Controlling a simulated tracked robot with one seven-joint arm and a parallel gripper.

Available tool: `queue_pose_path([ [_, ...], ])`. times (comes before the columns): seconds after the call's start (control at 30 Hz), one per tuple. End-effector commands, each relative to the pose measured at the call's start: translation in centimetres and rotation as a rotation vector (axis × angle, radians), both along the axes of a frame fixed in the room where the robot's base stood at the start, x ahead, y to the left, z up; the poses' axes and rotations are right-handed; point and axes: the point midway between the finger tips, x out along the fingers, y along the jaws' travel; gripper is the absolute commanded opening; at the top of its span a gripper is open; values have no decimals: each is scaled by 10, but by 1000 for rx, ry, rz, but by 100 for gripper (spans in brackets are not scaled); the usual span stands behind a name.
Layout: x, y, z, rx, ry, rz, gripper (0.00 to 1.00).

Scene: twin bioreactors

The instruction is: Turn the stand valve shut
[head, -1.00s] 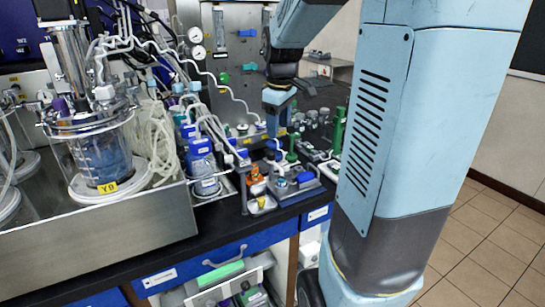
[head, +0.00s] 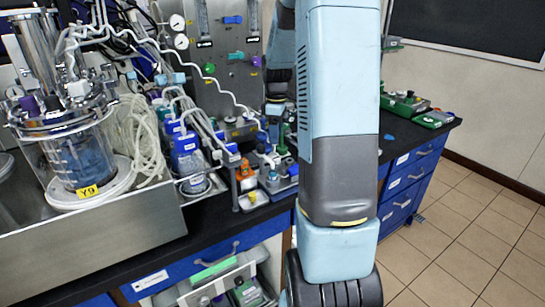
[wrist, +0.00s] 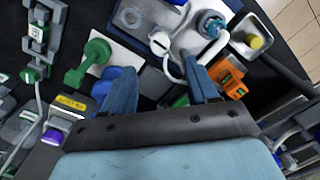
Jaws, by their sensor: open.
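In the wrist view my gripper (wrist: 160,78) is open, its two blue fingers apart and pointing down over the bench. A white curved part (wrist: 172,62) with a dark ring shows between the fingers, on a blue-grey stand base (wrist: 185,30). A blue round cap (wrist: 212,25) with white tubing sits on the same base, beyond the right finger. I cannot tell for sure which of these parts is the stand valve. In the head view my gripper (head: 273,125) is small and partly hidden, above the stand (head: 275,182). No grip on anything shows.
A green dumbbell-shaped part (wrist: 88,62) and a blue knob lie left of the fingers. An orange block (wrist: 228,78) is close to the right finger. A small tray with a yellow piece (wrist: 254,42) is at upper right. A glass reactor (head: 78,155) stands at left.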

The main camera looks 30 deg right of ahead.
Motion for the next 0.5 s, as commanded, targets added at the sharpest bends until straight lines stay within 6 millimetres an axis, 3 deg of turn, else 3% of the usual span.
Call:
queue_pose_path([
  [0.2, -2, 0, -40, 1, 4, -2, 58],
  [0.5, -1, -1, -81, 1, 3, -2, 58],
])
